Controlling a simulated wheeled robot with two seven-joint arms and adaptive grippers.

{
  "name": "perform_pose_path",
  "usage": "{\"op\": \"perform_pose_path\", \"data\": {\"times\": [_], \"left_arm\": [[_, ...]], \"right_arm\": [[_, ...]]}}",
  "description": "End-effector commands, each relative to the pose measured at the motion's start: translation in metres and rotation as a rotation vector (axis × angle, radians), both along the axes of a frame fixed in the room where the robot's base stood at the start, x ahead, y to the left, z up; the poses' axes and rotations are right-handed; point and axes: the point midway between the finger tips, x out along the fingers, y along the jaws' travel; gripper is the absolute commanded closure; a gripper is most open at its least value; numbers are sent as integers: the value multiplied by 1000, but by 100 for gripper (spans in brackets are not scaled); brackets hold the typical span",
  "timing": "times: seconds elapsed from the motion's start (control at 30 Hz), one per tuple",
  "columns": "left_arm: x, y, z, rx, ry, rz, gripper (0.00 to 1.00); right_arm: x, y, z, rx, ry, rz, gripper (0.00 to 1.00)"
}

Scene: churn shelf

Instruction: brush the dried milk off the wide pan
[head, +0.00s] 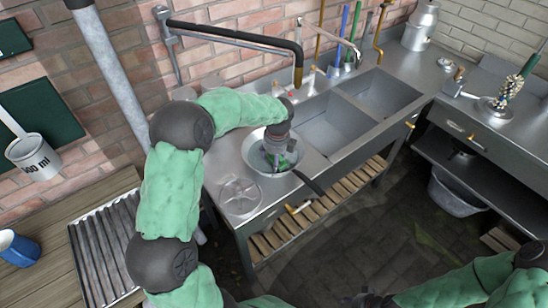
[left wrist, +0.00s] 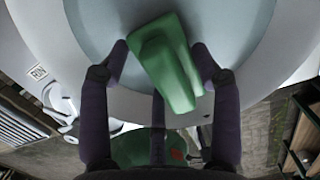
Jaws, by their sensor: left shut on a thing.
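The wide pan (head: 252,158) is a shallow grey metal pan on the steel counter left of the sinks. Its dark handle (head: 310,184) points toward the counter's front edge. My left gripper (head: 279,155) reaches down over the pan. It is shut on a green brush (left wrist: 168,65), whose block sits between the fingers in the left wrist view, over the pan's pale inside (left wrist: 225,25). I cannot tell whether the brush touches the pan, and no dried milk can be made out. My right gripper (head: 370,300) is partly cut off at the bottom edge; its jaws are unclear.
Sink basins (head: 335,125) lie right of the pan, with a black-sleeved tap (head: 240,35) above at the back. A round metal disc (head: 239,195) lies on the counter at front left. A milk churn (head: 420,27) stands at the far corner. A blue mug (head: 17,248) is at far left.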

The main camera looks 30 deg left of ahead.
Motion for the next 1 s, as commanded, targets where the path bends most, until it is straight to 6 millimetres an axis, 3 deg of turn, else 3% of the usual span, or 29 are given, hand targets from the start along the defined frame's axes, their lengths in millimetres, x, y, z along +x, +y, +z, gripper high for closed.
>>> {"op": "perform_pose_path", "data": {"times": [0.6,1.0], "left_arm": [[12,32,1,-1,4,0,63],[10,26,-4,-1,4,-2,63]], "right_arm": [[0,0,21,0,0,0,60],[0,0,26,0,0,0,60]]}}
